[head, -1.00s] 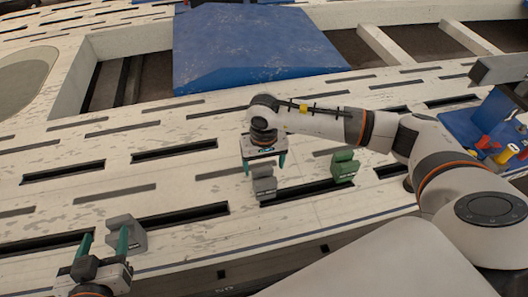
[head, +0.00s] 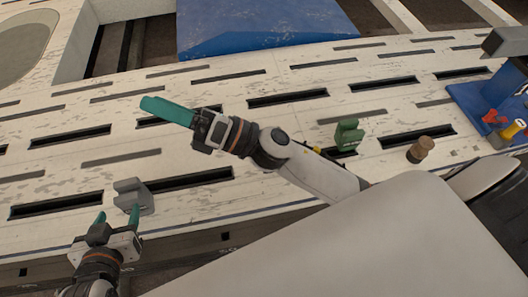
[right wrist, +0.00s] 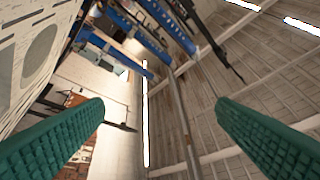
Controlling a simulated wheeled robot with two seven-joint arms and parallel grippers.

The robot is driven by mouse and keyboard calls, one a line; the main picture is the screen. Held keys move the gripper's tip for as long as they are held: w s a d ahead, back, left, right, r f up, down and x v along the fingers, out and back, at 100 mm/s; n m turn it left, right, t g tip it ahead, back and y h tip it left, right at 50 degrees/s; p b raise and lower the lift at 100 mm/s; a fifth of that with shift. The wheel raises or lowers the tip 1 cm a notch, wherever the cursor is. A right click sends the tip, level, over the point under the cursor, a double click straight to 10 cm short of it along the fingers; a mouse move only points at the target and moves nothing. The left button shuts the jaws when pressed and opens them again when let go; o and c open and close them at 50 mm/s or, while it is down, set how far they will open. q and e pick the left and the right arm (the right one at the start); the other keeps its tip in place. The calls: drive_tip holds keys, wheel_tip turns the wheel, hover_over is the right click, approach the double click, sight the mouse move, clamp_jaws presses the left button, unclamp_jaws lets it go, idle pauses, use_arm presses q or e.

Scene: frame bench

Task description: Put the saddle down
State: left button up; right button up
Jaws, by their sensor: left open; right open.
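A grey saddle (head: 133,195) sits upright on the slotted white bench (head: 230,85), at the left beside a dark slot. My left gripper (head: 117,217) is open just in front of it, with one fingertip overlapping the saddle in the picture; I cannot tell if they touch. A green saddle-shaped block (head: 348,134) stands farther right. My right gripper (head: 165,111) is raised, seen side-on in the head view. In the right wrist view it (right wrist: 160,125) is open and empty, facing the wall and roof. The second grey saddle seen earlier is not visible; my right arm covers that area.
A blue block (head: 260,25) lies at the back of the bench. A brown knob-like piece (head: 420,150) stands right of the green block. A blue tray (head: 480,105) with red and yellow items is at the right. The slotted surface at middle left is clear.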

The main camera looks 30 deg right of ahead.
drive_tip(key=w+d+f+m+t+h, duration=0.1)
drive_tip(key=d+f+m+t+h, duration=0.2)
drive_tip(key=d+m+h, duration=0.5)
drive_tip(key=w+d+f+m+t+h, duration=0.1)
drive_tip(key=w+f+m+t+h, duration=0.2)
drive_tip(key=m, duration=0.9)
drive_tip(key=s+d+f+m+g+h, duration=0.3)
drive_tip(key=s+f+m, duration=0.1)
drive_tip(key=f+m, duration=0.2)
drive_tip(key=s+d+f+m+g+h, duration=0.2)
drive_tip(key=s+d+f+m+g, duration=0.1)
drive_tip(key=m, duration=0.5)
wheel_tip(320, 180, down, 4)
drive_tip(key=shift+s+r+g+h, duration=0.15)
drive_tip(key=shift+s+g+h, duration=0.25)
drive_tip(key=shift+s+g, duration=0.55)
drive_tip(key=shift+s+d, duration=0.1)
drive_tip(key=shift+s, duration=0.05)
